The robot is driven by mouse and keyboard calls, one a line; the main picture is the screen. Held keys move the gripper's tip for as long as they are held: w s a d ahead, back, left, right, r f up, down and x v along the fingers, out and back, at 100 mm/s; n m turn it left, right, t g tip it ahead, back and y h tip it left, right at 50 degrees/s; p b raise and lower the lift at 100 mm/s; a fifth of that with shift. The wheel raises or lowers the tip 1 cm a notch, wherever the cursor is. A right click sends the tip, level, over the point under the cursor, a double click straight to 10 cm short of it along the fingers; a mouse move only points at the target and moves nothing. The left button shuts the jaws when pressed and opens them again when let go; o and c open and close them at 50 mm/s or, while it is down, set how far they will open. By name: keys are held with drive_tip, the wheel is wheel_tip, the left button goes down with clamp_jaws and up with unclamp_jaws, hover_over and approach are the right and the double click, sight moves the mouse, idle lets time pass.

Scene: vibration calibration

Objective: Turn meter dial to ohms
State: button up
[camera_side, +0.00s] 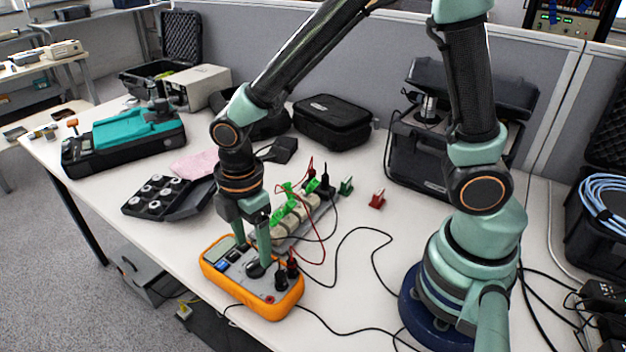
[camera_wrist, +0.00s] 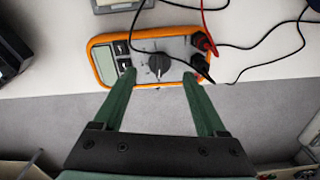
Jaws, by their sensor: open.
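The orange multimeter (camera_side: 252,277) lies face up near the front edge of the table. Its black dial (camera_wrist: 159,63) sits in the middle of the grey face in the wrist view, with a pale pointer mark; the setting labels are too small to read. My gripper (camera_side: 254,250) points down over the meter, and in the side view one finger partly hides the dial. In the wrist view my gripper (camera_wrist: 158,78) has its green fingers apart, with the dial between and just beyond the tips. The gripper holds nothing.
Black probe plugs (camera_wrist: 203,52) stand at one end of the meter, with red and black leads running off. A pale strip with green clips (camera_side: 290,212) lies behind the meter. A black tray (camera_side: 160,196) lies to the left. The table's front edge is close by.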

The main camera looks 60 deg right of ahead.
sight(255, 262)
drive_tip(key=shift+f, duration=2.1)
clamp_jaws()
